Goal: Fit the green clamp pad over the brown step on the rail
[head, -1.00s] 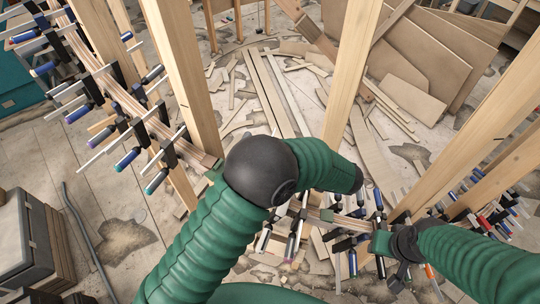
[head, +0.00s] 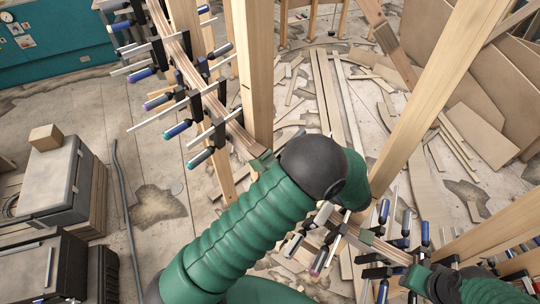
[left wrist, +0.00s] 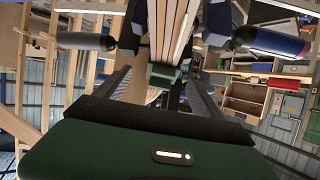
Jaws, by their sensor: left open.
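A green block, which looks like the clamp pad (head: 262,160), sits at the near end of the visible left stretch of rail (head: 241,135), beside my black elbow. In the left wrist view a green block (left wrist: 164,73) sits on the rail straight ahead, between the two fingers of my open left gripper (left wrist: 160,84). I cannot tell whether they touch it. The head view hides this gripper behind my arm. A small brown block, perhaps the step (head: 366,237), is on the rail right of my elbow. My right gripper (head: 418,282) is at the lower right by the rail; its jaws are unclear.
Several blue-handled clamps (head: 180,129) stick out along both rail stretches. Wooden posts (head: 251,70) stand close behind the rail. Dark cases (head: 55,180) stand at the left. Boards and scraps litter the floor.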

